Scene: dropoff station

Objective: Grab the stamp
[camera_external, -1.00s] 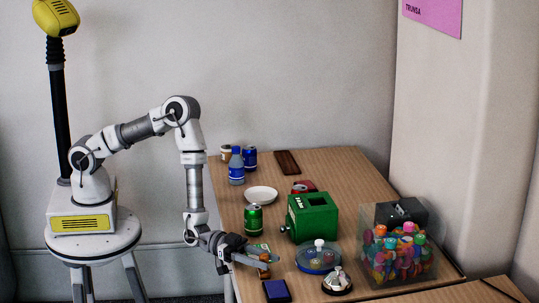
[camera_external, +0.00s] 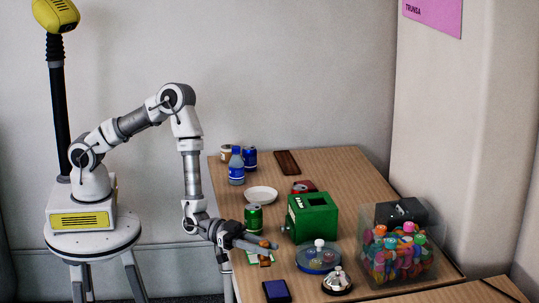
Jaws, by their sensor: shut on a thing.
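The stamp (camera_external: 265,262) has a brown handle and base and is at the near left edge of the wooden table. My gripper (camera_external: 264,244) is shut on its upper part. The stamp appears raised a little above the tabletop. The fingers hide part of its handle, and its underside is not clear at this size.
A white and green card (camera_external: 252,257) lies beneath the gripper. A dark blue pad (camera_external: 277,291) lies in front. A green can (camera_external: 254,218), green box (camera_external: 313,217), round blue dish (camera_external: 319,257), bell (camera_external: 337,281) and clear tub (camera_external: 398,255) stand nearby.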

